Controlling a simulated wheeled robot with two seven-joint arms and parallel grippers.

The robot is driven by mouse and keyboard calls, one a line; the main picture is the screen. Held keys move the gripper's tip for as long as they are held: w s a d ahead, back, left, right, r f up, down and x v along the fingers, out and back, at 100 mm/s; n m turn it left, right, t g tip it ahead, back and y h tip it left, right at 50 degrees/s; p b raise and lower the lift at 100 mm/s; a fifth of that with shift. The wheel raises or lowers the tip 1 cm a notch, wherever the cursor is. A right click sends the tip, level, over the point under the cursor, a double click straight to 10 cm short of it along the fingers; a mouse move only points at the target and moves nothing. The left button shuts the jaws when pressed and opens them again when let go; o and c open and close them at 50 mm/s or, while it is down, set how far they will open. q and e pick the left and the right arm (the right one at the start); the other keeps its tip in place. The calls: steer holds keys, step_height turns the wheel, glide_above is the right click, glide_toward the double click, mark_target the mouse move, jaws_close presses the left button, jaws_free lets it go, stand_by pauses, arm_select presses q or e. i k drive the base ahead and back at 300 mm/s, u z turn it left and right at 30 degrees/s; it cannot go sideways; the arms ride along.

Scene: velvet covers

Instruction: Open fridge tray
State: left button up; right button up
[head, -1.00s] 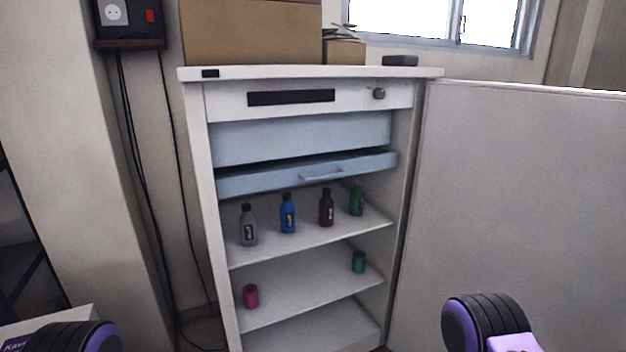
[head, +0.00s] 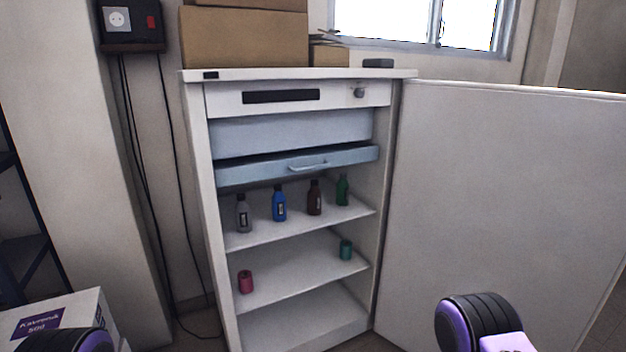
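The white fridge (head: 218,250) stands in the middle of the head view with its door (head: 500,190) swung wide open to the right. Inside, near the top, is a light blue tray (head: 250,172) with a handle (head: 308,165) on its front. A dark gap shows above the tray's front. Whether the tray is pulled out at all is hard to tell. Only black and purple parts of my two arms show, at the bottom left and bottom right. Both of my grippers are out of view, and nothing of mine touches the tray.
Several bottles, among them a blue one (head: 279,204), stand on the shelf under the tray. A red can (head: 245,282) and a teal can (head: 346,250) stand on the shelf below. Cardboard boxes (head: 245,38) sit on top. A white box (head: 75,310) stands at the lower left.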

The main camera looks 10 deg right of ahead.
mark_target(243, 170)
steer(key=u, duration=0.7)
steer(key=i, duration=0.85)
steer(key=z, duration=0.45)
